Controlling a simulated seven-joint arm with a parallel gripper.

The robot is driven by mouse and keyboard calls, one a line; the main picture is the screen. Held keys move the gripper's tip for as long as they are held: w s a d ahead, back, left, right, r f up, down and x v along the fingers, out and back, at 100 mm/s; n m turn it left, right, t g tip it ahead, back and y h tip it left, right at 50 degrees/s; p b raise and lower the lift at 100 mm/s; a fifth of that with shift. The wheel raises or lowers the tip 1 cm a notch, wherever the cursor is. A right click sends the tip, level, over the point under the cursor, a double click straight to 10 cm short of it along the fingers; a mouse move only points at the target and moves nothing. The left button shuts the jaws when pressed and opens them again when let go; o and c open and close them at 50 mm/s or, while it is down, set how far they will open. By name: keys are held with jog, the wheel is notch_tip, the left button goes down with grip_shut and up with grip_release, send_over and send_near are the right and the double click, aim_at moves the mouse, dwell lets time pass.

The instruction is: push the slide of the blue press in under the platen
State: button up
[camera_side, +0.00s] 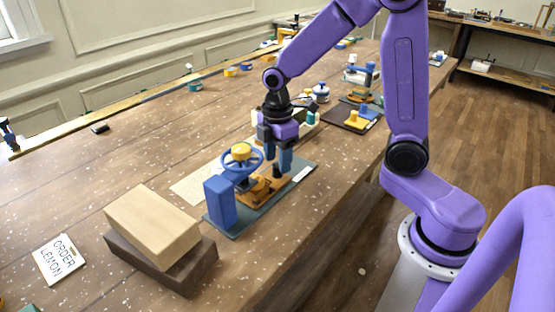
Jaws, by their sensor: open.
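The blue press (221,203) stands on a dark green base board (240,226) near the middle of the table. It has a blue handwheel (229,172) with a yellow hub on top. Its orange-brown slide (268,190) shows low down, to the right of the column and partly below the wheel. The platen is mostly hidden by the wheel. My gripper (277,163) points down just right of and behind the wheel, above the slide's far end.
A pale wooden block (153,224) on a dark block (165,267) stands at the front left. A card reading "ORDER LEMON" (58,259) lies left of it. Behind my gripper are a dark board with yellow parts (352,120) and another small machine (360,76). The left table surface is mostly clear.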

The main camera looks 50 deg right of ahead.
jog(key=shift+f, duration=0.6)
grip_shut()
jog(key=shift+a, duration=1.95)
grip_release()
jog(key=shift+r, duration=0.1)
